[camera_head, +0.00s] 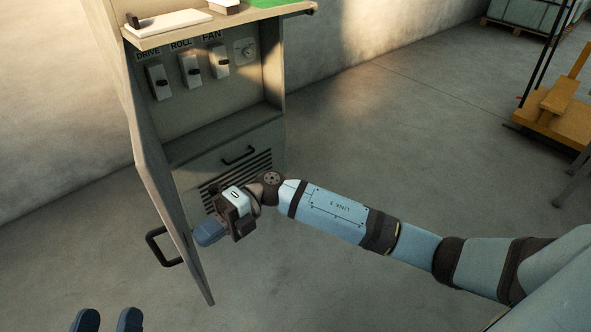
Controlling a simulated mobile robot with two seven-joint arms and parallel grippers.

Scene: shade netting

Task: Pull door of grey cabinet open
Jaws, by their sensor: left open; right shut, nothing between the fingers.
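The grey cabinet (215,148) stands at the upper left. Its door (165,195) is swung open to the left, showing the inside. A black bar handle (154,248) is on the door's outer face. My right gripper (203,236) is shut and empty, inside the opening, with its blue fingers at the door's inner face. I cannot tell whether they touch it. My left gripper (107,320) shows only as two blue fingertips, apart and empty, at the bottom left, below the handle and clear of the door.
Inside are switches (190,70) labelled DRIVE, ROLL and FAN, and a lower panel with a small handle (238,155) and vent slots. A shelf (215,27) on top holds a white board and a green item. Open floor (390,130) lies to the right, with an orange-framed cart (565,95) at the far right.

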